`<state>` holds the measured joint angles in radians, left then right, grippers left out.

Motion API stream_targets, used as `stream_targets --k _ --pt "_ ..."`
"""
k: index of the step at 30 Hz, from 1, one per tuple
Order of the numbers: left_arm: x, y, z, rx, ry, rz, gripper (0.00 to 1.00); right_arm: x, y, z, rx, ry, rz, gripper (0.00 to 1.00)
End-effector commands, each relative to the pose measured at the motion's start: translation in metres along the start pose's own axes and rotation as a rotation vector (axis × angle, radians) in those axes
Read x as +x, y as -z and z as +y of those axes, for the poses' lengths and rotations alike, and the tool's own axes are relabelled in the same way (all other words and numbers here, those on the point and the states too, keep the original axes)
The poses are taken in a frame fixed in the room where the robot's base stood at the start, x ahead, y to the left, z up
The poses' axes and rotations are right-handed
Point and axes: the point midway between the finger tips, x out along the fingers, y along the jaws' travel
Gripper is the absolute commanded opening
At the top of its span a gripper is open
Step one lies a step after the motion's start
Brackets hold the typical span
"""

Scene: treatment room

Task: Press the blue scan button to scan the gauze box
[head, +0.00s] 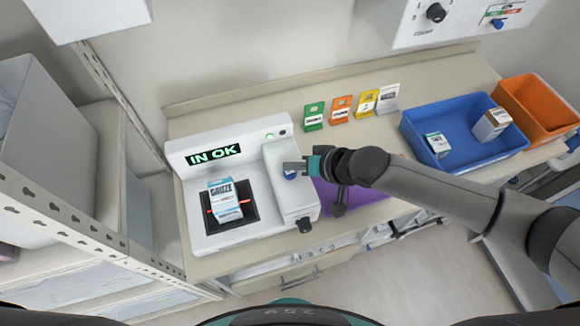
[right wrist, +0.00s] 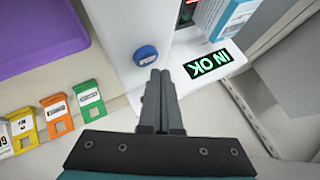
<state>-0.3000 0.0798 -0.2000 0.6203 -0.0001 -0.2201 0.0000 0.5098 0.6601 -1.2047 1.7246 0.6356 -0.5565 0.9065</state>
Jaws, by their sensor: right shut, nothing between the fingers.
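The white scanner (head: 185,154) stands on the counter at the left, and its display (head: 213,154) reads "IN OK" in green. The gauze box (head: 225,199) is on the scanner's dark plate (head: 246,214), with a red line across the plate beside it. The blue scan button (head: 290,174) is on the raised right part of the scanner; it also shows in the right wrist view (right wrist: 146,56). My right gripper (head: 286,167) is shut and empty, its tips beside the button (right wrist: 160,74); I cannot tell whether they touch. My left gripper is not in view.
A blue bin (head: 466,159) with two boxes and an orange bin (head: 537,96) stand at the right. Several coloured cards (head: 340,108) stand along the back. A purple mat (head: 345,203) lies right of the scanner. A shelf rack (head: 60,226) stands at the left.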

Motion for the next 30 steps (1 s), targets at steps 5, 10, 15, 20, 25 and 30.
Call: stream_targets --k 5,10,15,20,25,30 --pt "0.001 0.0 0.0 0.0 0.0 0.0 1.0 0.001 -0.001 0.0 0.0 0.0 0.0 0.0" --pt "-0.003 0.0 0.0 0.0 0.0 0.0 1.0 -0.002 0.001 -0.002 0.0 0.0 0.0 0.0" --pt "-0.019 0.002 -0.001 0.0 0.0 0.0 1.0 -0.012 0.009 -0.009 0.001 0.001 0.0 0.0" --pt "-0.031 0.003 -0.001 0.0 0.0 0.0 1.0 -0.022 0.016 -0.017 0.001 0.002 0.0 0.0" --pt "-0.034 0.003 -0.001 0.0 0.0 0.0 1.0 -0.032 0.023 -0.024 0.001 0.0 0.0 0.0" --pt "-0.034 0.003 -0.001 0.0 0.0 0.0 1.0 -0.035 0.025 -0.025 0.001 0.001 -0.001 0.0"
